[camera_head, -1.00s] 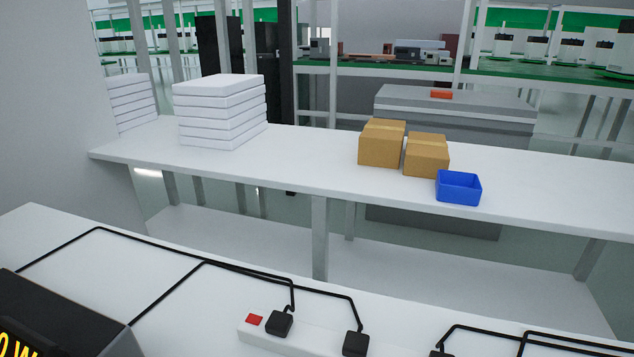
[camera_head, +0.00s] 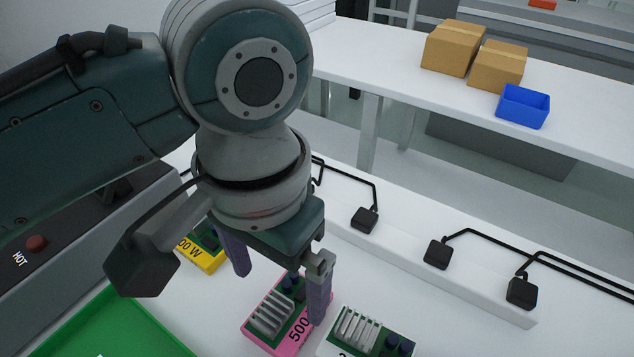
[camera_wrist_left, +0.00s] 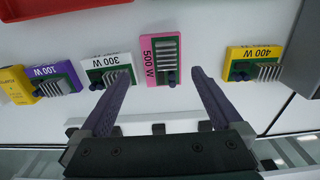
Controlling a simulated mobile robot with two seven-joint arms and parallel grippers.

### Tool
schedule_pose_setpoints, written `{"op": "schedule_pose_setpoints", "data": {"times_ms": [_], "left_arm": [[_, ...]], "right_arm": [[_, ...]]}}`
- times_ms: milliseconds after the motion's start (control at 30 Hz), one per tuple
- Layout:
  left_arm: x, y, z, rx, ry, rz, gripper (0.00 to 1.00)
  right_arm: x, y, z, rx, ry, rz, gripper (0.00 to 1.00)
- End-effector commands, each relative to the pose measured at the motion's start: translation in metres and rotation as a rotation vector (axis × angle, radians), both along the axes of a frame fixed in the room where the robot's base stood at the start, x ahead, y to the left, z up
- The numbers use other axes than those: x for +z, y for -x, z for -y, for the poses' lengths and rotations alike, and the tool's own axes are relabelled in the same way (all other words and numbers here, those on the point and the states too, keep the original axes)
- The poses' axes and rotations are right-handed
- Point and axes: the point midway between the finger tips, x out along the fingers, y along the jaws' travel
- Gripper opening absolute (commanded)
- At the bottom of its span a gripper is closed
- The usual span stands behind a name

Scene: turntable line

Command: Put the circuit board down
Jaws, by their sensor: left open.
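A pink circuit board marked 500 W (camera_head: 262,335) lies on the white bench at the bottom of the head view. It carries a silver heat sink and dark parts. My left gripper (camera_head: 280,298) is open, its purple fingers pointing down over the board. One finger covers part of the board's right end. In the left wrist view the pink board (camera_wrist_left: 152,77) shows between the two open fingers (camera_wrist_left: 160,80), with white gaps at both sides. Whether the fingers touch it is unclear. My right gripper is not in view.
A white 300 W board (camera_wrist_left: 106,62), a purple 100 W board (camera_wrist_left: 52,72) and a yellow 400 W board (camera_wrist_left: 240,55) lie alongside. A green tray (camera_head: 110,330) is front left; a red tray (camera_wrist_left: 50,8) shows in the wrist view. A power strip (camera_head: 400,258) runs behind.

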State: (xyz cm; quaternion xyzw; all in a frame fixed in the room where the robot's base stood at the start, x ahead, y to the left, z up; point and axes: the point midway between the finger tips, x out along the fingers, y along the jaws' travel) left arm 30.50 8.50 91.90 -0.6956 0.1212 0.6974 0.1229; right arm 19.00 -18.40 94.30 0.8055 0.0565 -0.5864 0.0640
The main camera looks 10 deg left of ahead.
Motion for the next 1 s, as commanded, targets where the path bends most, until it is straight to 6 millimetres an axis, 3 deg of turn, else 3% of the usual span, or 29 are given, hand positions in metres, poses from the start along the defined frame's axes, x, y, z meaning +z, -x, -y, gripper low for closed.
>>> {"op": "schedule_pose_setpoints", "data": {"times_ms": [100, 267, 567, 867, 1000], "left_arm": [[-0.022, 0.001, 0.000, 0.000, 0.001, -0.001, 1.00], [-0.035, 0.000, 0.000, -0.002, 0.001, 0.000, 1.00], [-0.079, -0.001, -0.002, -0.003, 0.001, 0.001, 1.00], [-0.082, -0.001, -0.002, -0.003, 0.003, 0.003, 1.00], [-0.082, -0.001, -0.002, -0.003, 0.003, 0.003, 0.84]], "right_arm": [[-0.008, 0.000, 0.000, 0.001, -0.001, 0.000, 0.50], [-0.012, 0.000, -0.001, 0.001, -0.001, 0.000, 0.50], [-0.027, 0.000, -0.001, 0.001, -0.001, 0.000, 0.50], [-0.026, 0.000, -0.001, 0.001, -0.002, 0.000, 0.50], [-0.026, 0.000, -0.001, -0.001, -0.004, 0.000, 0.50]]}}
